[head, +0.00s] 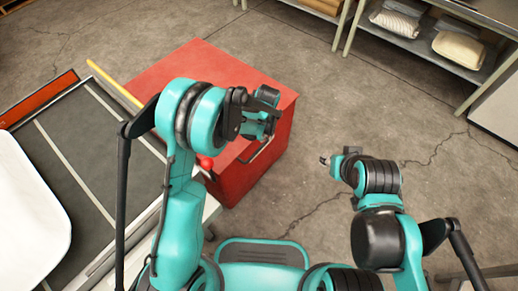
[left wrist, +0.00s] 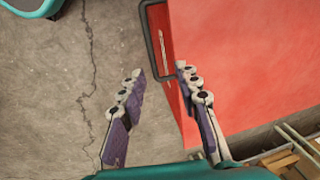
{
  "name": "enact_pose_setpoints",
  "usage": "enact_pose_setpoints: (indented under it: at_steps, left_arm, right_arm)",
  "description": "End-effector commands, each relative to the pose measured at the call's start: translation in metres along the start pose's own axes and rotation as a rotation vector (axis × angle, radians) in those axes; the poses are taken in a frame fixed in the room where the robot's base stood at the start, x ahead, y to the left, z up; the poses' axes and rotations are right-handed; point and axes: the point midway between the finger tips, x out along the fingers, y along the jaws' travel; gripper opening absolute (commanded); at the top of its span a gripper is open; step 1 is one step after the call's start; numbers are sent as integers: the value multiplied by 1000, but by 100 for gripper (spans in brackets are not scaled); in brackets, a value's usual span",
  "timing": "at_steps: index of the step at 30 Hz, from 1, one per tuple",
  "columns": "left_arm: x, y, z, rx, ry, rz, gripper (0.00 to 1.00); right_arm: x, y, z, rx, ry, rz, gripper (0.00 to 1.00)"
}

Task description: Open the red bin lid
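The red bin (head: 245,178) stands left of centre in the head view, its flat red lid (head: 225,58) partly hidden by my left arm. The lid looks closed. A dark handle (head: 262,150) is on the bin's right side. My left gripper (head: 264,112) is above that side edge. In the left wrist view, its two fingers are apart (left wrist: 158,74) with nothing held. The handle (left wrist: 149,38) reaches down between the fingertips, and the red lid (left wrist: 245,60) fills the right. I cannot tell if they touch. My right gripper (head: 325,160) is right of the bin, over floor; its opening is unclear.
A conveyor (head: 75,150) with a white object (head: 25,215) is at the left, beside the bin. A metal shelf (head: 410,38) with pillows (head: 458,48) stands at the upper right. The cracked concrete floor (head: 330,105) between bin and shelf is clear.

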Motion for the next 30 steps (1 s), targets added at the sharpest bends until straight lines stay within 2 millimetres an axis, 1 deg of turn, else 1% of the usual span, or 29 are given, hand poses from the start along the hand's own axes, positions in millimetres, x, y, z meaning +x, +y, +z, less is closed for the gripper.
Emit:
enact_pose_setpoints:
  at_steps: [1,3,6,11,19,24,30]
  left_arm:
    - [17,7,-4,18,-13,0,32]
    - [33,13,-6,36,-30,-1,32]
    - [46,19,-8,52,-43,-2,32]
    - [64,21,-7,57,-48,-1,32]
    - [108,20,-5,55,-47,-1,32]
    - [124,20,-4,55,-46,-1,32]
    - [127,20,-4,56,-46,-1,32]
  right_arm:
    - [2,0,1,0,0,0,40]
    - [2,0,2,0,0,0,40]
    - [3,0,2,0,0,0,40]
    - [8,0,6,0,0,0,40]
    - [24,0,17,0,0,0,40]
    - [29,0,21,0,0,0,40]
    - [29,0,21,0,0,0,40]
